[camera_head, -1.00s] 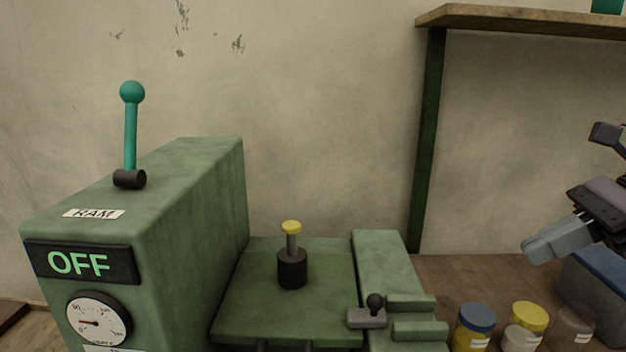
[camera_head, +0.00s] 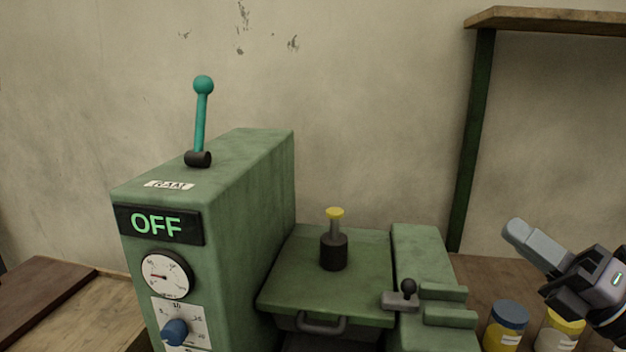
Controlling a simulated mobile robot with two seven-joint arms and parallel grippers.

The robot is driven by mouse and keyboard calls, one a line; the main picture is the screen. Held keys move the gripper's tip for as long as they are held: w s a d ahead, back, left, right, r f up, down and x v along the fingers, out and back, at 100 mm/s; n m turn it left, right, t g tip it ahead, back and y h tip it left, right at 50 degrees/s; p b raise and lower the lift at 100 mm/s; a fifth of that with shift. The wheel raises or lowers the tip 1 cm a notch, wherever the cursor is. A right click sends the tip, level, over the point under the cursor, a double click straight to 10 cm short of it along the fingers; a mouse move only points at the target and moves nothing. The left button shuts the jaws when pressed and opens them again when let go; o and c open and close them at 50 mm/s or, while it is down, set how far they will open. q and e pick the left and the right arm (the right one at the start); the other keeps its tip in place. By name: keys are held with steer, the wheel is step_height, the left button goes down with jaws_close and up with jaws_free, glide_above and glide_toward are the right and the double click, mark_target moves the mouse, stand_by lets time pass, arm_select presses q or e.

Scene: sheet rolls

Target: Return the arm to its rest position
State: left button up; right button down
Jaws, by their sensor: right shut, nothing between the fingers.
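My right gripper (camera_head: 515,232) is at the right of the head view, shut and empty, its fingers pointing up and to the left. It is in the air above the jars and right of the green machine (camera_head: 235,220), apart from both. The machine has a teal lever (camera_head: 201,120) standing upright on top, a lit OFF sign (camera_head: 158,224), a gauge (camera_head: 166,275) and a blue knob (camera_head: 174,332). My left gripper is out of view.
A green plate (camera_head: 365,275) with a yellow-topped black plunger (camera_head: 334,245) lies beside the machine's housing. A blue-lidded jar (camera_head: 507,325) and a yellow-lidded jar (camera_head: 562,330) stand at the lower right. A shelf (camera_head: 550,22) on a green post (camera_head: 473,140) is behind.

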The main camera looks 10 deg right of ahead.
steer(key=s+d+f+m+g+h, duration=0.1)
steer(key=d+f+m+g+h, duration=0.1)
steer(key=f+m+h, duration=0.8)
steer(key=s+d+f+m+g+h, duration=0.1)
steer(key=f+m+h, duration=0.6)
steer(key=f+m, duration=0.6)
steer(key=s+a+f+m+g+y, duration=0.25)
steer(key=s+a+f+g, duration=0.35)
steer(key=s, duration=0.3)
steer(key=s+a+f+m+g+y, duration=0.1)
steer(key=s+a+f+m+g, duration=0.4)
steer(key=s, duration=0.4)
steer(key=w+a+f+t+y+b, duration=0.1)
steer(key=w+f+t, duration=0.2)
steer(key=f, duration=0.4)
steer(key=w+a+f+n+t+y+b, duration=0.1)
steer(key=w+a+f+t+b, duration=0.1)
steer(key=f, duration=0.4)
steer(key=shift+w+a+f+t, duration=0.2)
steer(key=shift+w+f+t, duration=0.2)
steer(key=shift+w+t, duration=0.3)
